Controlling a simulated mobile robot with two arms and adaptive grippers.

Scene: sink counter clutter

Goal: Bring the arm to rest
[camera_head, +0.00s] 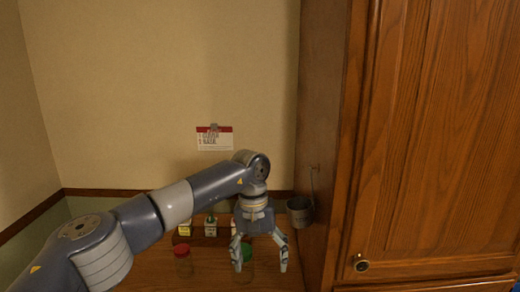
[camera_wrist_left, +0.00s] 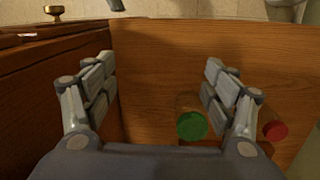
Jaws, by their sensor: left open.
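My left arm reaches in from the left in the head view. Its left gripper (camera_head: 260,262) points down over the wooden counter (camera_head: 215,272). In the head view this green-lidded jar (camera_head: 246,252) is partly hidden by the fingers. My right gripper is in neither view.
A red-lidded jar (camera_head: 183,252) stands left of the gripper, with several small containers (camera_head: 210,227) behind. A metal cup (camera_head: 300,210) hangs on the side of the wooden cabinet (camera_head: 430,140) at right. A card (camera_head: 214,139) is on the wall.

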